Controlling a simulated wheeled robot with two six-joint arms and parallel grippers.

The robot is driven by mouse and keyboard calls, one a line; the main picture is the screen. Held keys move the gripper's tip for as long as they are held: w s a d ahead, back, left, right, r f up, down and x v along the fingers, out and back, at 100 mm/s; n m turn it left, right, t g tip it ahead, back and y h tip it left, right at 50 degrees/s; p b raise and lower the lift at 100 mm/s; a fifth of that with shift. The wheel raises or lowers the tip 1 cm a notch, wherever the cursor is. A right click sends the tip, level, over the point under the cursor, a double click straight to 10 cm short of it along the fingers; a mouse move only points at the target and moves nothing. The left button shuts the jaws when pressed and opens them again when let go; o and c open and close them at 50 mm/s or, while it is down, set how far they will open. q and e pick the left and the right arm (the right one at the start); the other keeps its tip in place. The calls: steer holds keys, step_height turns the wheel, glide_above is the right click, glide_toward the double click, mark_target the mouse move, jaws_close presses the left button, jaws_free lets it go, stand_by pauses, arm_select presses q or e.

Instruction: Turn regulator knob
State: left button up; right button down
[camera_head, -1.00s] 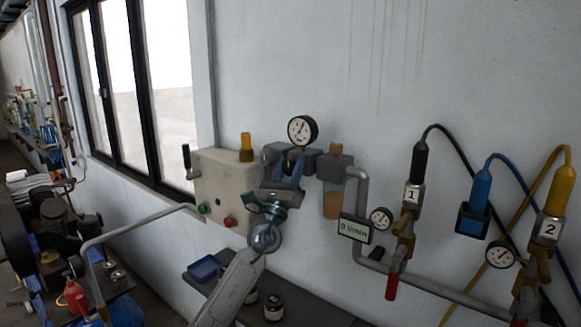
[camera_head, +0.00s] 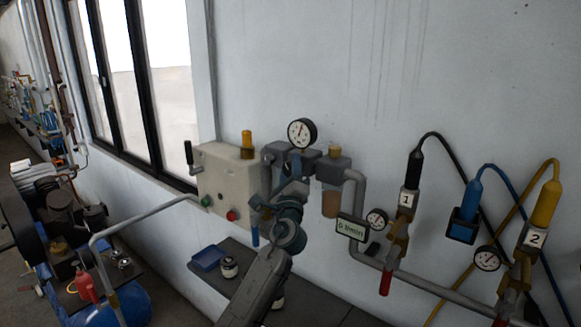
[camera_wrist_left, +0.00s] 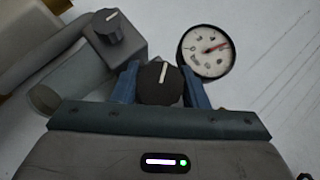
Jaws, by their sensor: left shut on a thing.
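The regulator knob (camera_wrist_left: 161,84) is black and round with a white mark pointing nearly straight up in the left wrist view. My left gripper (camera_wrist_left: 160,90) is shut on it, with a blue finger on each side. In the head view, my left gripper (camera_head: 292,172) is at the grey regulator body under the round gauge (camera_head: 301,133), and it hides the knob there. My right gripper is not in view.
A second knob (camera_wrist_left: 112,25) sits close by on a grey block. A beige box (camera_head: 222,172) is left of the regulator, and a filter bowl (camera_head: 331,203) and flow display (camera_head: 350,228) are right of it. A shelf (camera_head: 310,308) with a blue tray (camera_head: 208,258) lies below.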

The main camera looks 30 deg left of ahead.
arm_select(q)
steer(key=shift+n+g, duration=0.4)
steer(key=shift+n, duration=0.1)
steer(key=o, duration=1)
steer(key=shift+c, duration=0.2)
steer(key=shift+s+d+f, duration=0.1)
steer(key=shift+s+f, duration=0.1)
steer(key=shift+f, duration=0.05)
steer(key=b+v, duration=0.5)
steer(key=v, duration=0.5)
